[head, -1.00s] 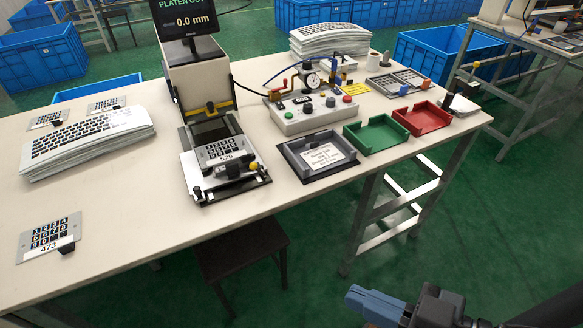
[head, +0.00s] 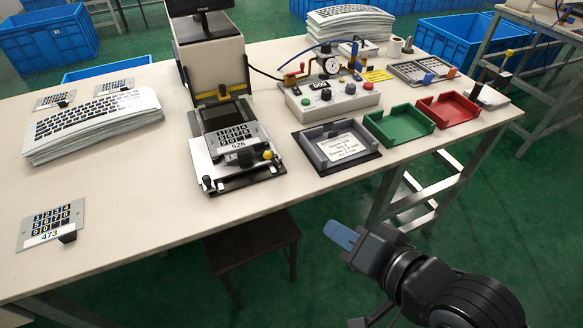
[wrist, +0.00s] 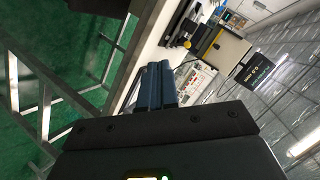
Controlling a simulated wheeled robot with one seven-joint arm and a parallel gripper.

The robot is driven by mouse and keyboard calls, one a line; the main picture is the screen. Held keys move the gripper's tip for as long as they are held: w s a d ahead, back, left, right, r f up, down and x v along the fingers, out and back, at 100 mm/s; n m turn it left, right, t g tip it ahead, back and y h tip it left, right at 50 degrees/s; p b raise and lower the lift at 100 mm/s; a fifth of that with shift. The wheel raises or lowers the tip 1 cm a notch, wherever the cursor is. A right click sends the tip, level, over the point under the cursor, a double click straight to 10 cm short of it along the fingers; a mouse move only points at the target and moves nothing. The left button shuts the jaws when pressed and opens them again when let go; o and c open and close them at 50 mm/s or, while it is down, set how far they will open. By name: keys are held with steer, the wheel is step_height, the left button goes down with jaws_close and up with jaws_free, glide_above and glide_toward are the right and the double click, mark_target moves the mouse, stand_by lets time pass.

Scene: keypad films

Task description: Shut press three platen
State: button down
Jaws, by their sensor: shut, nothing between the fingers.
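The press (head: 212,65) stands on the white bench, a beige housing with a dark screen on top, mostly cut off. Its platen (head: 205,180) is slid out toward the bench's front edge. A keypad marked 526 (head: 232,133) lies on it, with a black knob and a yellow knob at the platen's front. My gripper (head: 342,236) has blue fingers and is shut and empty. It is off the bench's front edge, to the right of the platen and apart from it. The fingers (wrist: 155,86) also show in the wrist view, with the press (wrist: 222,50) beyond them.
A control box (head: 330,100) with buttons and a gauge stands right of the press. Grey (head: 309,158), green (head: 372,131) and red (head: 428,118) trays line the front right. A keypad marked 473 (head: 38,243) lies at left. A dark stool (head: 225,254) is under the bench.

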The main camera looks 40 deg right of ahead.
mark_target(261, 132)
steer(key=w+d+f+m, duration=0.1)
steer(key=w+m, duration=0.1)
steer(key=w, duration=0.3)
steer(key=w+d+f+m+g+b, duration=0.1)
steer(key=w+d+f+m, duration=0.1)
steer(key=w, duration=0.3)
steer(key=w+d+f+m, duration=0.1)
steer(key=w+d+m, duration=0.1)
steer(key=w, duration=0.4)
steer(key=shift+w+f+m+g+b, duration=0.1)
steer(key=shift+f+m+g+b, duration=0.1)
steer(key=shift+m+g+b, duration=0.3)
steer(key=shift+w+d, duration=0.25)
steer(key=shift+w, duration=0.9)
steer(key=shift+w+d+f, duration=0.1)
steer(key=shift+w+f, duration=0.05)
steer(key=shift+w, duration=0.55)
steer(key=w+d, duration=0.1)
steer(key=w, duration=0.3)
steer(key=w+d, duration=0.1)
steer(key=w, duration=0.3)
steer(key=w+d+p, duration=0.1)
steer(key=w+d, duration=0.1)
steer(key=w, duration=0.3)
steer(key=shift+d, duration=0.1)
steer(key=shift+s, duration=0.3)
